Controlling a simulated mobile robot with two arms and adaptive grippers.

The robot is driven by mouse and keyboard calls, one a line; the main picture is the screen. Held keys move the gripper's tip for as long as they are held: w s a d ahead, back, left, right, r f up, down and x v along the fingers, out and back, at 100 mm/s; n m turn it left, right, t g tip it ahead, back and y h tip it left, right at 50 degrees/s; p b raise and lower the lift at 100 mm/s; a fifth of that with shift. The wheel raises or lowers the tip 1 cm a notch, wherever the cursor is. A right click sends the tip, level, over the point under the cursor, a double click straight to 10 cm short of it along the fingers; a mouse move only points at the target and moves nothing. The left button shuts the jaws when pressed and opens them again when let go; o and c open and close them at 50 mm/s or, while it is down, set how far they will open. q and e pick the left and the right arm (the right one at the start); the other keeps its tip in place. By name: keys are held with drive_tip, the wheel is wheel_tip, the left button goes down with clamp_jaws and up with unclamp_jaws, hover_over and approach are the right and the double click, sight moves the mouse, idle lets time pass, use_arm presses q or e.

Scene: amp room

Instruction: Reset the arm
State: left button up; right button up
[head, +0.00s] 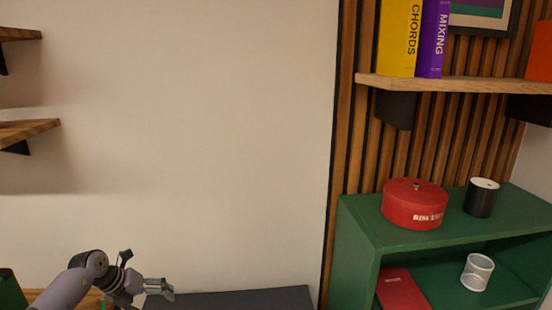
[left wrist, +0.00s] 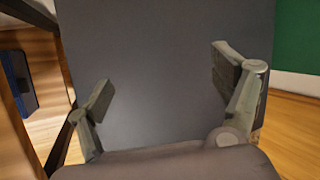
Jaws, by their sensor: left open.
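My left gripper (head: 147,273) shows at the lower left of the head view, at the end of my left arm. It is in front of the pale wall, near the left end of a dark grey flat-topped piece (head: 240,299). In the left wrist view the two fingers of my left gripper (left wrist: 162,80) are spread wide apart with nothing between them. A dark grey flat surface (left wrist: 165,35) lies beyond the fingers. My right gripper is in neither view.
A green shelf unit (head: 358,240) at right holds a red round tin (head: 414,208), a black cylinder (head: 481,200), a red flat item (head: 402,290) and a white mesh cup (head: 477,272). Above, a wooden shelf (head: 460,84) bears yellow (head: 400,38) and purple (head: 432,38) books.

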use_arm(q)
drive_tip(key=w+d+r+t+h, duration=0.1)
drive_tip(key=d+t+h, duration=0.25)
drive_tip(key=d, duration=0.85)
drive_tip(key=s+d+r+n+t+h, duration=0.2)
drive_tip(key=d+r+n+t+h, duration=0.1)
drive_tip(key=d+r+n+t, duration=0.4)
drive_tip(key=s+a+f+n+y, duration=0.2)
drive_tip(key=s+a+n+y, duration=0.4)
drive_tip(key=n, duration=0.4)
drive_tip(key=s+a+f+n+y, duration=0.3)
drive_tip(key=s+n+y, duration=0.4)
drive_tip(key=n, duration=0.2)
drive_tip(key=s+d+f+n+g+h, duration=0.1)
drive_tip(key=s+f+g, duration=0.25)
drive_tip(key=s, duration=0.45)
drive_tip(key=s+d+f+n+g+h, duration=0.15)
drive_tip(key=s+g, duration=0.25)
drive_tip(key=s, duration=0.4)
drive_tip(key=s+d+f+n+g, duration=0.1)
drive_tip(key=s+f+n+g, duration=0.15)
drive_tip(key=s, duration=0.65)
wheel_tip(320, 180, down, 27)
drive_tip(key=s+g, duration=0.2)
drive_tip(key=g, duration=0.1)
drive_tip(key=s+a+f+m, duration=0.1)
drive_tip(key=s+a+f, duration=0.1)
drive_tip(key=s+f, duration=1.3)
drive_tip(key=shift+s+a+f+g, duration=0.35)
drive_tip(key=shift+s+a+f, duration=0.05)
